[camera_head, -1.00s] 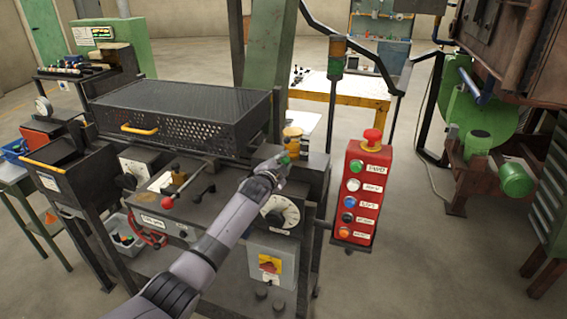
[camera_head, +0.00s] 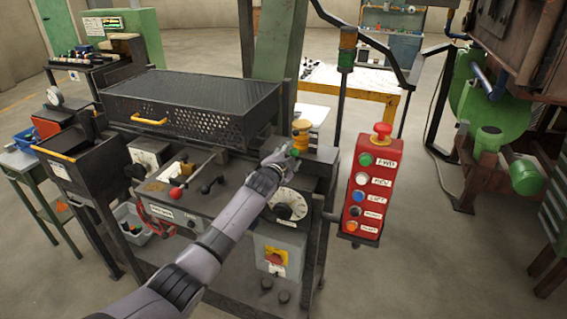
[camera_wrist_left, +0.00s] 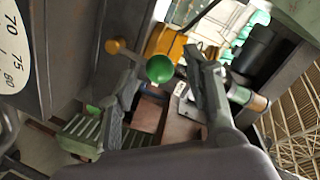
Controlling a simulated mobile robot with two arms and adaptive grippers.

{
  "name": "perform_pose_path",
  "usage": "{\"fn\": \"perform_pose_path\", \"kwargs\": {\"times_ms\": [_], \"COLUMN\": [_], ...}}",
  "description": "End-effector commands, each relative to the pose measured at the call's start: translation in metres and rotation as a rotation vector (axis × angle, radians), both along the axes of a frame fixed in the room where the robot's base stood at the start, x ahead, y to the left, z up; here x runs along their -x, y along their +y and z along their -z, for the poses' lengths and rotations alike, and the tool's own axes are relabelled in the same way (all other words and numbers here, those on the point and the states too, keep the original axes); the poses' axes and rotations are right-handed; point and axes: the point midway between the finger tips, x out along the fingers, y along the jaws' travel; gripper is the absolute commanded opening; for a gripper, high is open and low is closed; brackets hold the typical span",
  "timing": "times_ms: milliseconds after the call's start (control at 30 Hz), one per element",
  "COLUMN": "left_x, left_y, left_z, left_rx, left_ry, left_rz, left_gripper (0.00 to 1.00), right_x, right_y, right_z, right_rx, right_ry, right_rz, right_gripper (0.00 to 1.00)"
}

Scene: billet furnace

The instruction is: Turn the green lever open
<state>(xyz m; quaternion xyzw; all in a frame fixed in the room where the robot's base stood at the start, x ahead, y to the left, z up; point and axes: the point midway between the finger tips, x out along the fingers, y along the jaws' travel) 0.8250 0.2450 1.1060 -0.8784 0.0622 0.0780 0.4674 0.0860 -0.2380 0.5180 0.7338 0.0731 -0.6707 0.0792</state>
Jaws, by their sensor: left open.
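The green lever's round knob (camera_wrist_left: 159,68) shows in the left wrist view, between the two fingers of my left gripper (camera_wrist_left: 168,80). Gaps show on both sides of the knob, so the fingers are open around it and not closed on it. In the head view, my left gripper (camera_head: 284,159) is at the right end of the black machine's top, and a small green spot of the knob (camera_head: 296,152) shows at its tip. The lever's shaft is mostly hidden. My right gripper is not in view.
A yellow-orange fitting (camera_head: 301,135) stands just behind the gripper. A red button box (camera_head: 368,190) with several buttons stands to the right. A red-knobbed lever (camera_head: 176,192) and a dial (camera_head: 288,205) are on the machine. Open floor lies beyond the button box.

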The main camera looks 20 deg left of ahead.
Motion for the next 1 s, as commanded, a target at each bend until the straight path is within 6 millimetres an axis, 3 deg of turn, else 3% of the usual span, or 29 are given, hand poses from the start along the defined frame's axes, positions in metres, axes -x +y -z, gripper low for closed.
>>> {"fn": "perform_pose_path", "kwargs": {"times_ms": [700, 1000], "left_x": [0.096, 0.112], "left_y": [0.005, 0.005], "left_z": [-0.018, -0.022], "left_rx": [-0.001, -0.001], "left_ry": [0.000, 0.000], "left_rz": [-0.002, -0.002], "left_gripper": [0.46, 0.46], "right_x": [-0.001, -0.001], "right_y": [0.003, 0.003], "right_z": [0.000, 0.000], "right_rx": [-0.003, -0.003], "right_ry": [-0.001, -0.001], "right_rz": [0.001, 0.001], "right_gripper": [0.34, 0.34]}}
